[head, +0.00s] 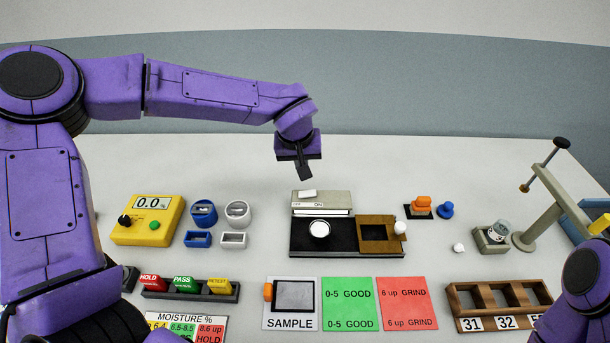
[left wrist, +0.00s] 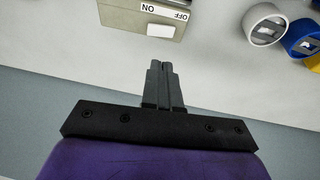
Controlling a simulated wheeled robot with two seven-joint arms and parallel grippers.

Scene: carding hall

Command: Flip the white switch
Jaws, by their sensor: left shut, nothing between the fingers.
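The white switch (head: 307,194) sits on top of a beige-grey box (head: 338,198) at the back middle of the table, beside a label reading OFF and ON. In the left wrist view the switch (left wrist: 158,37) shows as a small white block near the edge of the box (left wrist: 130,22), and the label is upside down. I cannot tell which way it is set. My left gripper (head: 304,173) is shut and empty, just behind and above the switch, apart from it. Its closed fingers (left wrist: 162,72) point toward the switch. My right gripper is not in view.
A black tray (head: 300,248) with a white disc and a brown frame (head: 362,220) lies in front of the box. Left are blue and white round pieces (head: 204,213) and a yellow meter (head: 148,235). Right is an orange-topped piece (head: 422,203). The table behind the box is clear.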

